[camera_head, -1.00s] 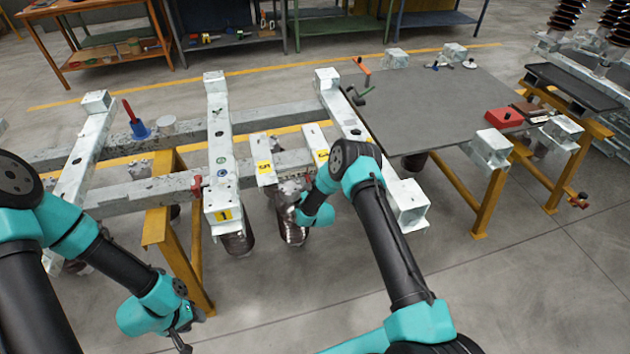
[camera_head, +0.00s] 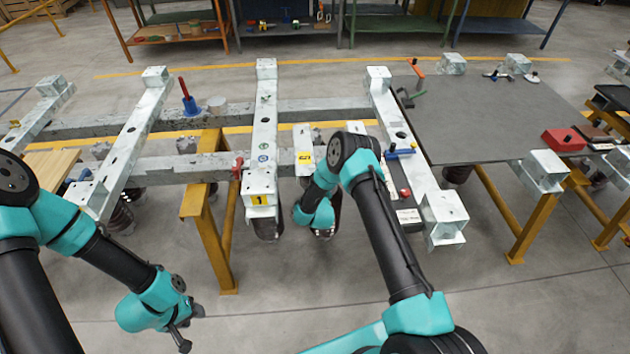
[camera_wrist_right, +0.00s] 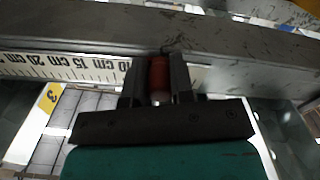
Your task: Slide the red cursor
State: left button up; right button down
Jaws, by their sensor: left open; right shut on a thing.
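The red cursor (camera_wrist_right: 159,78) shows in the right wrist view, upright between the two dark fingers of my right gripper (camera_wrist_right: 160,85), which is shut on it. It stands against a grey rail (camera_wrist_right: 70,42) with a white centimetre scale (camera_wrist_right: 70,68). The visible numbers run from 20 at the left down to about 10 beside the fingers. In the head view my right gripper (camera_head: 318,222) is low beside the grey frame, and the cursor is hidden there. My left gripper (camera_head: 184,338) is open and empty over the floor at lower left.
White crossbeams, one with a yellow 1 label (camera_head: 258,200), lie over grey rails. A yellow trestle (camera_head: 205,220) supports them. A grey plate (camera_head: 490,115) with a red box (camera_head: 563,140) is at right. A blue base with red handle (camera_head: 190,104) stands on the back rail.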

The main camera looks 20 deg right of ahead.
jog(key=c, duration=1)
grip_release()
jog(key=shift+d, duration=0.1)
jog(key=v, duration=1.7)
jog(key=shift+s, duration=0.25)
